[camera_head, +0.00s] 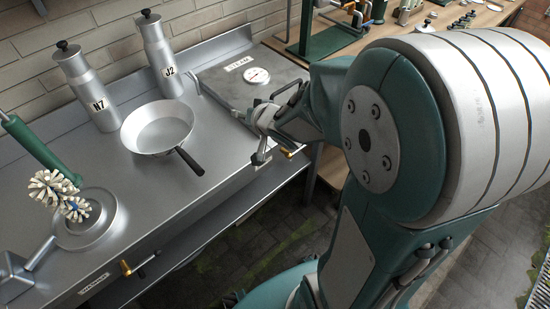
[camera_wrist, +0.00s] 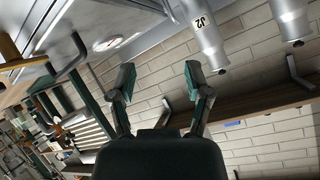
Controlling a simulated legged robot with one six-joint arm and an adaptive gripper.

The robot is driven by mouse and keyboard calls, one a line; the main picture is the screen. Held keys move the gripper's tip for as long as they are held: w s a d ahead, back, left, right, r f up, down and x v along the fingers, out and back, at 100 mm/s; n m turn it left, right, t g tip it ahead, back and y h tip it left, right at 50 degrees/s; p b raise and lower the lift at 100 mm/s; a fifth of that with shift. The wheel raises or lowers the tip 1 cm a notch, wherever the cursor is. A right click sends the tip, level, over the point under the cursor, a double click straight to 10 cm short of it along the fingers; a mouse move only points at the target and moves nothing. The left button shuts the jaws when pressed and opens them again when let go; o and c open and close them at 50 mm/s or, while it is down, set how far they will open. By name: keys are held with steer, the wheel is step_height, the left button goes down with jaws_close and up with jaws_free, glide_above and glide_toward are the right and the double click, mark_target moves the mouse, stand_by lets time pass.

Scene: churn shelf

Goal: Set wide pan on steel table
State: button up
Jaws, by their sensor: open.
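The wide pan (camera_head: 158,122) is a shallow, empty metal pan with a black handle pointing to the lower right. It sits upright on the steel table (camera_head: 130,200) in the head view, in front of the two bottles. I cannot make it out in the wrist view. My gripper (camera_head: 254,136) is to the right of the pan, near the table's front edge, and apart from the handle. In the wrist view my gripper (camera_wrist: 158,82) has its two fingers spread wide with nothing between them.
Metal bottles marked N7 (camera_head: 90,90) and J2 (camera_head: 161,58) stand behind the pan. A lidded unit with a round dial (camera_head: 256,75) is at the table's right end. A brush head (camera_head: 60,195) over a round base stands at left.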

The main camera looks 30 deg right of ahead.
steer(key=s+d+r+g+h, duration=0.2)
steer(key=s+r+h, duration=0.2)
steer(key=s+r, duration=0.4)
steer(key=s+a+n+g+y, duration=0.1)
steer(key=s+a+g, duration=0.1)
steer(key=s, duration=0.5)
steer(key=s+a+n+g+y, duration=0.1)
steer(key=s+a+n+g, duration=0.1)
steer(key=s, duration=0.5)
steer(key=shift+a+r+n, duration=0.3)
steer(key=shift+a+r, duration=0.05)
steer(key=shift+r, duration=0.05)
